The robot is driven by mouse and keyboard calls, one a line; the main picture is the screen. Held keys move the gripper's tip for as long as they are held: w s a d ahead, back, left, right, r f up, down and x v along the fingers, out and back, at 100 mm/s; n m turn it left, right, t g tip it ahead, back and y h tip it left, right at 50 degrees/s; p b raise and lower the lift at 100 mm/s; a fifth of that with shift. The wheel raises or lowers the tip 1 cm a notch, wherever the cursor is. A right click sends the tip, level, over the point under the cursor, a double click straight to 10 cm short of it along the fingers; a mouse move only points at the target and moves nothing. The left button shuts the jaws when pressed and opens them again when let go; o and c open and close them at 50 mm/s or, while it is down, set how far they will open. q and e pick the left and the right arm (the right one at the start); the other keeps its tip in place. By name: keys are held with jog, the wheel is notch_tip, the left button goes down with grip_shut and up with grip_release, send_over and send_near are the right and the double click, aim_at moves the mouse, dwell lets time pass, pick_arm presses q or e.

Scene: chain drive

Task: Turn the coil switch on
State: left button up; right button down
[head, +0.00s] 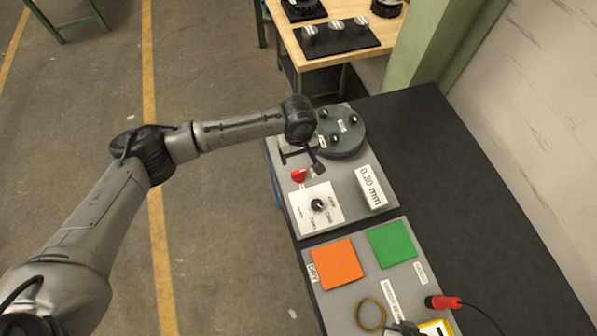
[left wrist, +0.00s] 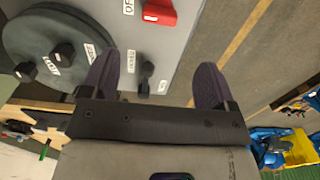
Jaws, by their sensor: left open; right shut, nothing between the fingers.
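A red switch (head: 299,175) sits on the grey panel (head: 278,178), near its left edge. In the left wrist view, the red switch (left wrist: 159,12) is at the top, beside a label reading OFF. I cannot read a coil label. My left gripper (head: 300,158) is open and empty over the panel, just beyond the red switch in the head view. In the left wrist view, its dark fingers (left wrist: 157,78) stand wide apart, with a small black lever (left wrist: 146,75) showing between them. The red switch lies past the fingertips, and no contact shows. My right gripper is not in view.
A dark green disc (head: 341,145) with black knobs stands beside my left gripper. A white dial plate (head: 316,222) and a 0.30 mm block (head: 370,187) are nearer. Orange (head: 337,264) and green (head: 392,244) pads lie below. The black table's (head: 455,185) right side is clear.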

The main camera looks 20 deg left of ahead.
aim_at(299, 171)
pick_arm(q)
notch_tip(299, 171, down, 12)
jog(key=shift+s+r+b, duration=0.1)
jog(key=shift+r+b, duration=0.05)
jog(key=shift+b, duration=0.35)
pick_arm(e)
jog(key=shift+a+f, duration=0.1)
jog(key=shift+f, duration=0.4)
